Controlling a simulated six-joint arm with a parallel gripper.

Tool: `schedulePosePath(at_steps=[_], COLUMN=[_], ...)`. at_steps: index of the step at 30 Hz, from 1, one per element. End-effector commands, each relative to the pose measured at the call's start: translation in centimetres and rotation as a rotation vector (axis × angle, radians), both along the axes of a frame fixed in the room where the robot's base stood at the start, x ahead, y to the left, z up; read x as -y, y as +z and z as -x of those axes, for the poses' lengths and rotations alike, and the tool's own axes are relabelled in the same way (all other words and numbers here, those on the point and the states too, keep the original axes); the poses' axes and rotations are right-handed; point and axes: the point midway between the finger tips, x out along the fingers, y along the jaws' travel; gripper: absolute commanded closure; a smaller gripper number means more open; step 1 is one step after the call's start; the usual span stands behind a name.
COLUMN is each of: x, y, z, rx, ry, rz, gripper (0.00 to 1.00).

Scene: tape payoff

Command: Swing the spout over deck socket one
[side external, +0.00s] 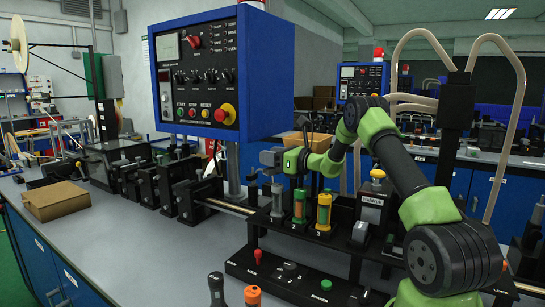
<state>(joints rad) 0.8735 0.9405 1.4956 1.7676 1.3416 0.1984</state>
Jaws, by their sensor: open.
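A black deck (285,228) stands on the grey bench, with sockets marked 2 and 3 readable. An orange-and-green cylinder (299,206) stands at 2 and a yellow-orange cylinder (323,212) at 3. A dark holder (277,203) to their left is probably socket one; its number is not readable. I cannot pick out the spout for certain; pale curved tubes (420,36) arch from a black post at the right. My gripper (262,177) is small in view, open, above and left of the cylinders, apart from them. Its fingertips are hard to make out.
A blue control box (262,75) overhangs the bench behind the deck. A black panel (290,278) with red and green knobs lies in front. Black fixtures on a rail (228,206) stand at left. A cardboard box (56,201) lies on the left bench; the front left bench is clear.

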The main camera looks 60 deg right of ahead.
Motion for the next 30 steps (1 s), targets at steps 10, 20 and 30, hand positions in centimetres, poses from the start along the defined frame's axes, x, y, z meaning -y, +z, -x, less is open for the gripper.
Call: schedulePosePath(at_steps=[10,20,30], x=[0.0,-0.3,-1.0], y=[0.0,0.1,0.2], z=[0.0,0.7,2.3], rx=[0.0,0.007,0.007], ry=[0.0,0.111,0.38], rz=[0.001,0.005,0.004], gripper=[1.0,1.0,1.0])
